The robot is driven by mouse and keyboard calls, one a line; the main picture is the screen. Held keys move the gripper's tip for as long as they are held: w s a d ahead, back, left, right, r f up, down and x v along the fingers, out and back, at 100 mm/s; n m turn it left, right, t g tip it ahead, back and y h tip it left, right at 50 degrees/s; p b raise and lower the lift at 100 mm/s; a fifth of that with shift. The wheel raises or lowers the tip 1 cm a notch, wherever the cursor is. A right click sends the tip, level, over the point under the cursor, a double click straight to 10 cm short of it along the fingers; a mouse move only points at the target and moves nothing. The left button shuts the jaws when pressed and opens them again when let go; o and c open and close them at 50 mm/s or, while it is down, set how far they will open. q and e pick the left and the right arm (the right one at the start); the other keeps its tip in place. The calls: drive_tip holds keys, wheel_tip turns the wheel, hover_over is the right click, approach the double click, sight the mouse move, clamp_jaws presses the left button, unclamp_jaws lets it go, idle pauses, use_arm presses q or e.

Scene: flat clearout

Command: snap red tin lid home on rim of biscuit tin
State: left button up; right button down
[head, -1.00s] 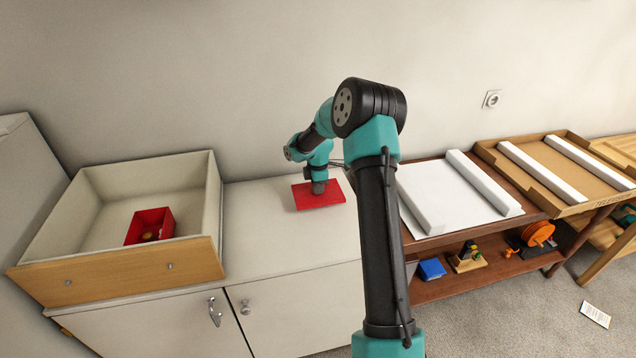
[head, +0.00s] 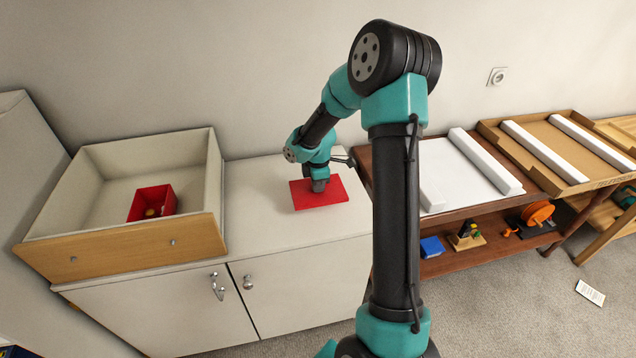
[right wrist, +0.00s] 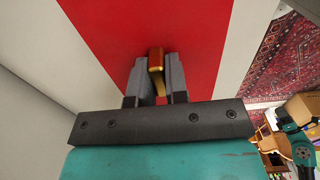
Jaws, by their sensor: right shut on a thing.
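The red tin lid (head: 338,194) is a flat red panel over the white cabinet top. My right gripper (head: 319,186) is above it, pointing down. In the right wrist view the two fingers (right wrist: 156,78) are shut on a small brass-coloured knob (right wrist: 156,58) on the red lid (right wrist: 205,25). Whether the lid touches anything below cannot be told; whatever is under it is hidden. An open red box (head: 141,202) with a small yellowish thing inside lies in the drawer at left; I cannot tell whether it is the biscuit tin. My left gripper is out of view.
The open drawer box (head: 120,243) with a wooden front stands left on the white cabinet top (head: 260,235). To the right, a brown shelf unit (head: 455,262) carries a white panel and foam bars. A cardboard tray (head: 570,160) lies beyond. Counter left of the lid is clear.

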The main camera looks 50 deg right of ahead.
drive_tip(key=shift+w+r, duration=0.1)
drive_tip(key=w+a+r+m, duration=0.2)
drive_tip(key=w+a+r, duration=0.45)
drive_tip(key=a, duration=0.25)
drive_tip(key=w+a+r+m, duration=0.2)
drive_tip(key=w+a+r, duration=0.3)
drive_tip(key=a+r, duration=0.4)
drive_tip(key=s+a+r+m, duration=0.1)
drive_tip(key=a+r+m, duration=0.2)
drive_tip(key=a, duration=1.1)
drive_tip(key=a+r+m, duration=0.3)
drive_tip(key=a+m, duration=0.1)
drive_tip(key=a, duration=1)
drive_tip(key=shift+s+a+r, duration=0.3)
drive_tip(key=shift+s+a, duration=0.1)
